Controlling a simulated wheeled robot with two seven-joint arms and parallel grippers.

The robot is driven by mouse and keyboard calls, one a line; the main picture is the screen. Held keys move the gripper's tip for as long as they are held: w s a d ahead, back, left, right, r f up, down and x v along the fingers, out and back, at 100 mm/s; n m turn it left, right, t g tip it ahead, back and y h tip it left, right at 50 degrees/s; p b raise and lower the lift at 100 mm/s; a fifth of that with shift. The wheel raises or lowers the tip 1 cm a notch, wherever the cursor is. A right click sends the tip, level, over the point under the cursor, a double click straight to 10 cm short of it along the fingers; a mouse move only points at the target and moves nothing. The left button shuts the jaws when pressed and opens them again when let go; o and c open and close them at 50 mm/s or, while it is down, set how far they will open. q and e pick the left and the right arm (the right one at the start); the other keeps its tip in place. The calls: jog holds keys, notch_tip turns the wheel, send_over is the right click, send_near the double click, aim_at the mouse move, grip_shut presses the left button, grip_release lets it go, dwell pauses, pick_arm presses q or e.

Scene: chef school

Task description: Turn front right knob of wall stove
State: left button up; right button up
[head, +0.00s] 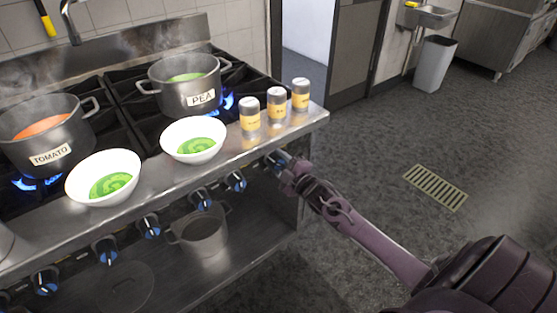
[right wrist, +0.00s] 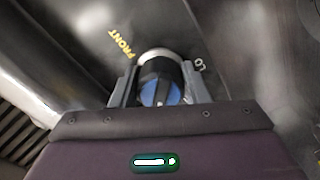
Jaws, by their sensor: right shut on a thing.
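The wall stove (head: 255,150) fills the left half of the head view, with a row of dark knobs with blue faces along its front. My right gripper (head: 281,162) reaches in from the right to the rightmost knob (head: 271,159), which it partly hides. In the right wrist view, the same knob (right wrist: 160,86) sits between the two fingers of the gripper (right wrist: 159,92), which is shut on it. The word FRONT (right wrist: 120,44) is printed in yellow beside the knob, with smaller white lettering on its other side. My left gripper is not in view.
A TOMATO pot (head: 45,133) and a PEA pot (head: 186,87) stand on the stove above blue flames. Two white bowls (head: 75,185) (head: 172,135) and several shakers (head: 250,121) stand along the front ledge. A pot (head: 203,240) sits on the shelf below.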

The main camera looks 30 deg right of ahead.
aim_at(282, 167)
jog(key=m+p, duration=0.1)
jog(key=m, duration=0.4)
jog(key=shift+m, duration=0.3)
jog(key=shift+a+f+m+p, duration=0.1)
jog(key=shift+m+p, duration=0.2)
jog(key=shift+m, duration=0.6)
jog(key=shift+a+f+m+p, duration=0.1)
jog(key=shift+m+p, duration=0.2)
jog(key=shift+m, duration=0.6)
jog(key=o, duration=1)
jog(key=shift+c, duration=0.2)
jog(key=s, duration=0.8)
jog(key=shift+d, duration=0.35)
jog(key=shift+w, duration=0.1)
